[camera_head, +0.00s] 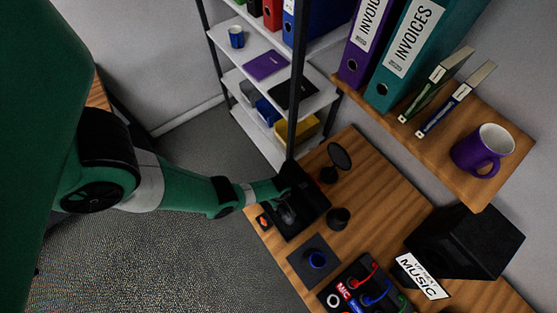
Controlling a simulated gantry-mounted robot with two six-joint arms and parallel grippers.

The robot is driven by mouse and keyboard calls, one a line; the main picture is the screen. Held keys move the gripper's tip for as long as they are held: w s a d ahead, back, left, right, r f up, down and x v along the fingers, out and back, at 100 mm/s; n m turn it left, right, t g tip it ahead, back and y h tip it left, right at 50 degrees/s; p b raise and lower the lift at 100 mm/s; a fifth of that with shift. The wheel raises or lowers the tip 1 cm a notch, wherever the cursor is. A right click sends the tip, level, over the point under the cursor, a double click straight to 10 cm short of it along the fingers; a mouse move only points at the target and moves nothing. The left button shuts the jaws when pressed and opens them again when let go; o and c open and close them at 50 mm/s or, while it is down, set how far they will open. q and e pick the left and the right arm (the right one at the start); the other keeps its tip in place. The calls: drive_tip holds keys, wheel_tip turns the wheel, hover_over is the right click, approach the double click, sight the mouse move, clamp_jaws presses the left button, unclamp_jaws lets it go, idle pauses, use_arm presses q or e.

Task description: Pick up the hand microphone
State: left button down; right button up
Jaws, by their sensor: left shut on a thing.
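My left gripper (289,205) reaches down over a black open tray (316,207) at the left edge of the wooden desk. It is shut on a small dark grey thing in the tray, which appears to be the hand microphone (287,216). The wrist and the dark tray hide most of it, so I cannot tell whether it touches the tray floor. My right gripper is not in view.
Beside the tray stand a round black disc on a stand (340,156) and a short black cylinder (338,218). A shelf with a purple mug (480,153) overhangs at right.

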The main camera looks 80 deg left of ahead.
use_arm(q)
drive_tip(key=shift+r, duration=0.1)
wheel_tip(320, 180, up, 4)
drive_tip(key=p, duration=0.4)
drive_tip(key=shift+s+d+r, duration=0.1)
drive_tip(key=s+d+r+p, duration=0.8)
drive_tip(key=s+d+p, duration=0.1)
drive_tip(key=s+p, duration=0.1)
drive_tip(key=shift+d+r, duration=0.2)
drive_tip(key=shift+r, duration=0.05)
drive_tip(key=shift+h, duration=0.4)
